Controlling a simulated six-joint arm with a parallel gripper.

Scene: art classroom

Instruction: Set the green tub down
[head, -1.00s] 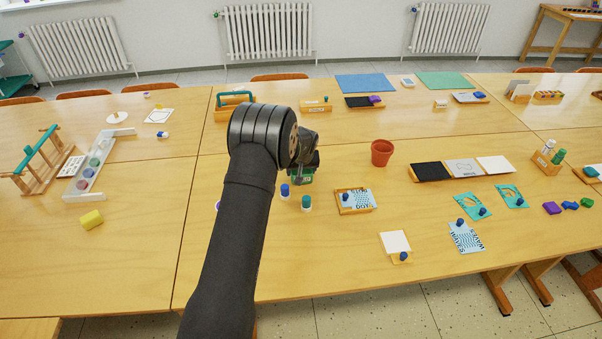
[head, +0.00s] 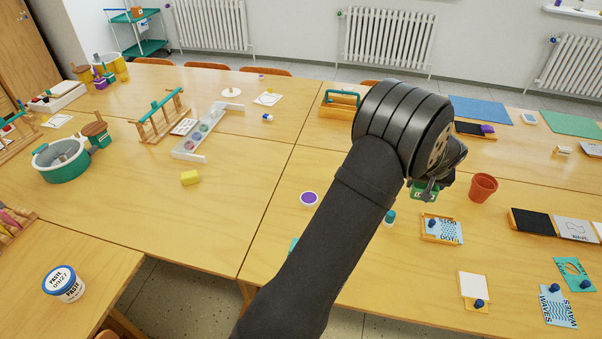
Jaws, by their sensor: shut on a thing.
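My gripper (head: 430,184) is shut on a small green tub (head: 423,191), seen beneath the dark wrist. The wrist and gripper hide much of the tub. It appears above the table (head: 225,225), left of a terracotta pot (head: 483,186). I cannot tell how high its base is.
A teal-capped bottle (head: 389,217) and a wooden tray with a card (head: 441,230) are near below the gripper in the picture. A purple-topped item (head: 309,198) lies left of my arm.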

